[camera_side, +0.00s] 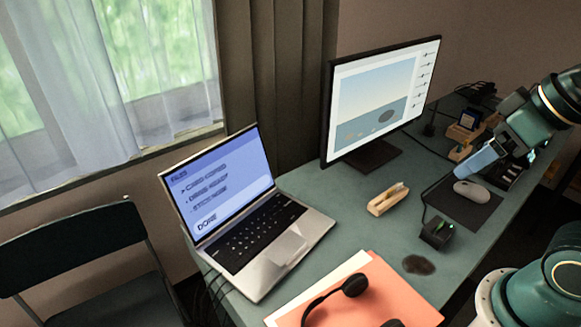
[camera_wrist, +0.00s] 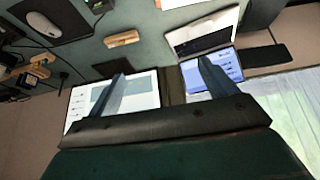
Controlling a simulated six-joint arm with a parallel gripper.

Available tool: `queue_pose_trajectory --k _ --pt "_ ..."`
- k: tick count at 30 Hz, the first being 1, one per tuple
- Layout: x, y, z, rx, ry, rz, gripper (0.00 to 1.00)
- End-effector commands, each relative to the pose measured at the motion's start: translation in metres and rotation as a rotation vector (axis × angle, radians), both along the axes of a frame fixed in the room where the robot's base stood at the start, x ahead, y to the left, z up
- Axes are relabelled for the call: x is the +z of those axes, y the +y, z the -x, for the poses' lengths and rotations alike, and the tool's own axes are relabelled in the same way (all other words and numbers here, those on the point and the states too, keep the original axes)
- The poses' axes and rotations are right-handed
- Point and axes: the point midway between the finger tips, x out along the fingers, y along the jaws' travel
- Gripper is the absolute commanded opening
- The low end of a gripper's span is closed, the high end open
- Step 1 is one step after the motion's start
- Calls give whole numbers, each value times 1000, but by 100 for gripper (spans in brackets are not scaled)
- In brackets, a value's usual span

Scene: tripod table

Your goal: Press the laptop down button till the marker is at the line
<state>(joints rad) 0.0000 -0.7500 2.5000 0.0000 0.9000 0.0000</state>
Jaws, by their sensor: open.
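The open laptop (camera_side: 278,250) stands on the left part of the green desk, with a blue screen (camera_side: 220,183) showing several lines of text and a dark keyboard (camera_side: 254,232). In the wrist view the laptop (camera_wrist: 205,36) appears upside down beyond the fingers. My gripper (camera_side: 464,170) is above the right part of the desk near the mouse, well apart from the laptop. In the wrist view its two blue fingers (camera_wrist: 161,68) are spread wide with nothing between them.
A large monitor (camera_side: 376,97) stands behind the desk's middle. A mouse (camera_side: 472,190) lies on a dark mat (camera_side: 455,210). A chair (camera_side: 75,250) is left.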

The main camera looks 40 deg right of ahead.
Motion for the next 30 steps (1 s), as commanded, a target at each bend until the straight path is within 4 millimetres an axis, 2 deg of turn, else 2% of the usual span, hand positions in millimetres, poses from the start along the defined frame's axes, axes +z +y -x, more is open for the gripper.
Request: queue_pose_trajectory --k 1,2,12,30 --pt "0 0 0 0 0 0 74" --pt "0 0 0 0 0 0 69" --pt "0 0 0 0 0 0 2" --pt "0 0 0 0 0 0 0"
